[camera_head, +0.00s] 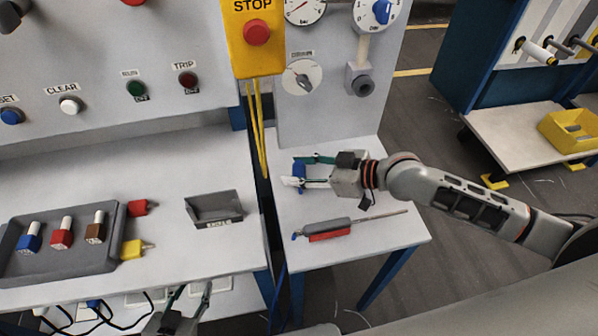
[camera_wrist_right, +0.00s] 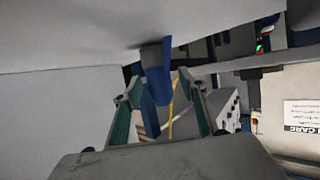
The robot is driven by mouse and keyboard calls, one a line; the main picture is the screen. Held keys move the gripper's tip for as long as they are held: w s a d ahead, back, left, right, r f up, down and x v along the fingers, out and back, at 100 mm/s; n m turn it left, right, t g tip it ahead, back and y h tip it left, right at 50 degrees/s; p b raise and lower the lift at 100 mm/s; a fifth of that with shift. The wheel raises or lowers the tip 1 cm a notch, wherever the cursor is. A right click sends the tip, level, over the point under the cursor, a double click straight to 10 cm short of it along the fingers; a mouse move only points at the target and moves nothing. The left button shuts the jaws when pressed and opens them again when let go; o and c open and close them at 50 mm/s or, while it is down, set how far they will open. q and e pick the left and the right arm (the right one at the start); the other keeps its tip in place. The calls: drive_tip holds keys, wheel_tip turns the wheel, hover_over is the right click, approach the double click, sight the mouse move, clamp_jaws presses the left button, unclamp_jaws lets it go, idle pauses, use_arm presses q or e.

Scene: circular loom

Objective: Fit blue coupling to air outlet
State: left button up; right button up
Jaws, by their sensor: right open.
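The blue coupling (camera_head: 299,169) is at the small side table, at the fingertips of my right gripper (camera_head: 306,171). In the right wrist view the blue coupling (camera_wrist_right: 157,82), with a dark grey end, shows between the two spread fingers; I cannot tell whether either finger touches it. The right gripper (camera_wrist_right: 158,105) is open. The air outlet (camera_head: 363,86) is a grey fitting on the upright panel below the right gauge, apart from the coupling. My left gripper (camera_head: 192,292) is at the bottom edge, its fingers spread and empty.
A grey and red tool (camera_head: 330,230) with a blue tip lies on the side table (camera_head: 390,235). A dark tray (camera_head: 75,262) with several coloured connectors and a small grey bin (camera_head: 213,208) stand on the left bench. Yellow cables (camera_head: 258,130) hang between the benches.

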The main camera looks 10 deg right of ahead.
sight(299, 166)
clamp_jaws()
drive_tip(key=shift+r+p, duration=0.75)
wheel_tip(299, 166, up, 3)
drive_tip(key=p, duration=0.3)
drive_tip(key=shift+f, duration=0.1)
